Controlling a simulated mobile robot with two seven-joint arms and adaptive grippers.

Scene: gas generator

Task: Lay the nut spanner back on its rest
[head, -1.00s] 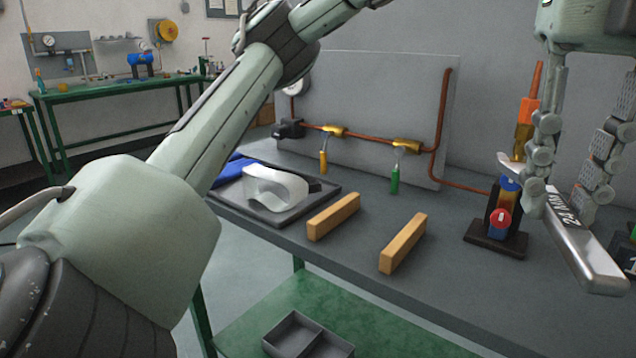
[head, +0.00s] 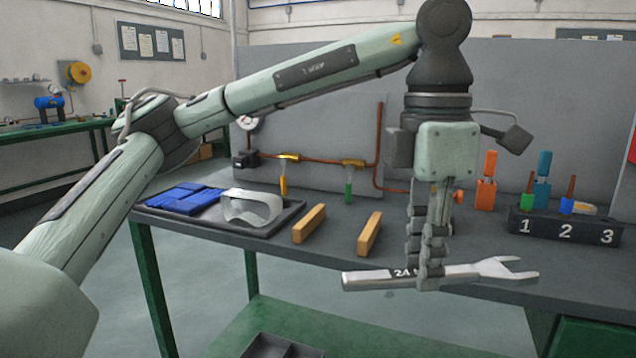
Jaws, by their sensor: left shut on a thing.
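The nut spanner (head: 462,273) is a silver open-ended wrench with a dark label starting "24" on its handle. My left gripper (head: 430,278) is shut on its middle and holds it level, near the bench's front edge, with the open jaw end pointing right. Two wooden blocks, the left one (head: 309,223) and the right one (head: 370,234), lie parallel and apart on the bench, left of the gripper. Nothing lies across them. They look like the rest. My right gripper is not in view.
A dark tray (head: 283,222) with goggles (head: 251,207) and blue gloves (head: 183,196) lies left of the blocks. Copper pipe with valves (head: 353,163) runs behind. A numbered black holder (head: 566,226) with coloured tools stands at right.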

